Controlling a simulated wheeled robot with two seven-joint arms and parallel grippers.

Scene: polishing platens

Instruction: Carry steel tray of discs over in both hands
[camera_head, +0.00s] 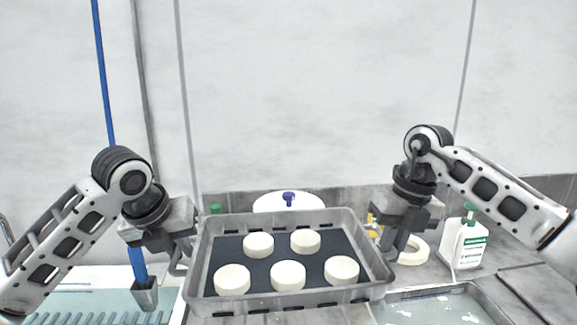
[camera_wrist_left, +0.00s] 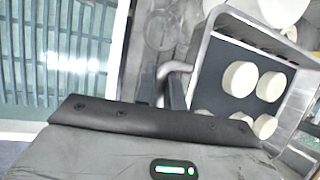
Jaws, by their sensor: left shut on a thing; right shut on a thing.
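The steel tray (camera_head: 292,303) is held up in front of me, roughly level, with a dark liner and several white discs (camera_head: 288,276) lying apart on it. My left gripper (camera_head: 180,258) is shut on the tray's left handle. In the left wrist view the tray (camera_wrist_left: 203,62) shows at the right, with discs (camera_wrist_left: 240,78) on the dark liner and the grey handle between the fingers (camera_wrist_left: 172,88). My right gripper (camera_head: 395,250) is shut at the tray's right side; its fingertips are partly hidden by the wrist.
A white bottle with a green pump (camera_head: 467,244) stands at the right. A white ring (camera_head: 413,251) and a white round object with a blue knob (camera_head: 288,201) are behind the tray. Water basins lie at the lower right (camera_head: 430,308) and lower left, the left with a slatted rack (camera_wrist_left: 62,50).

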